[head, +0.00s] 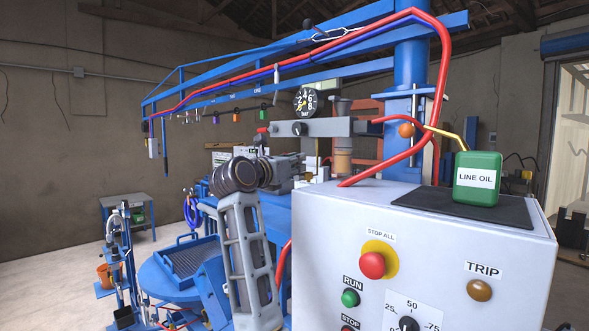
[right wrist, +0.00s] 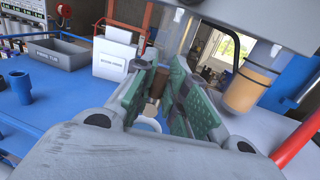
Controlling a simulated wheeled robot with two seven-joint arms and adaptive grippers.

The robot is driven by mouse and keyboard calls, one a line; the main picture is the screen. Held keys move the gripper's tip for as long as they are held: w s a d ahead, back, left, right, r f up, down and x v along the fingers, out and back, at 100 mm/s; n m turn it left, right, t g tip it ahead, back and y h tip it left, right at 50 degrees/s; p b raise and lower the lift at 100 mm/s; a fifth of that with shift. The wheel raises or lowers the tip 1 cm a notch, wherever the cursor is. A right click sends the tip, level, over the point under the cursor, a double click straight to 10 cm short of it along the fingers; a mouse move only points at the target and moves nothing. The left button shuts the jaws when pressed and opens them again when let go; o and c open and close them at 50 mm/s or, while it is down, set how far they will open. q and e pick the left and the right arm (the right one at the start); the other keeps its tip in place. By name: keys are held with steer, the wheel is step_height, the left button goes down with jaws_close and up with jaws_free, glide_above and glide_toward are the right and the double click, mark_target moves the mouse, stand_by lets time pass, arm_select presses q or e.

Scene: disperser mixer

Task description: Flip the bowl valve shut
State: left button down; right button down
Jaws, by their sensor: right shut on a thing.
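A grey air-line unit (head: 325,128) with a round bar gauge (head: 306,100) hangs beside the control box. An amber bowl (head: 343,152) hangs under its right part; it shows at the right in the right wrist view (right wrist: 248,88). A clear bowl (right wrist: 178,32) hangs above my fingers in that view. My right gripper (right wrist: 160,92) has its green pads closed around a small brown part below the clear bowl, which appears to be the bowl valve (right wrist: 157,84). The pads hide most of it, and its lever position cannot be told. My left gripper is out of view.
The control box (head: 420,235) stands close at the right with a green oil can (head: 477,178) on top. A red hose (head: 444,75) loops above it. A grey tub (right wrist: 62,55) and a white box (right wrist: 115,55) stand on the blue bench (right wrist: 75,92).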

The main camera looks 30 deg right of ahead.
steer(key=shift+f, duration=0.1)
steer(key=c, duration=1.4)
jaws_free()
steer(key=shift+a, duration=0.1)
steer(key=shift+c, duration=0.2)
steer(key=shift+w+a+n+y+p, duration=0.1)
steer(key=shift+w+n+y+p, duration=0.3)
steer(key=shift+n+p, duration=1.25)
steer(key=shift+m+p, duration=0.25)
steer(key=shift+p, duration=0.2)
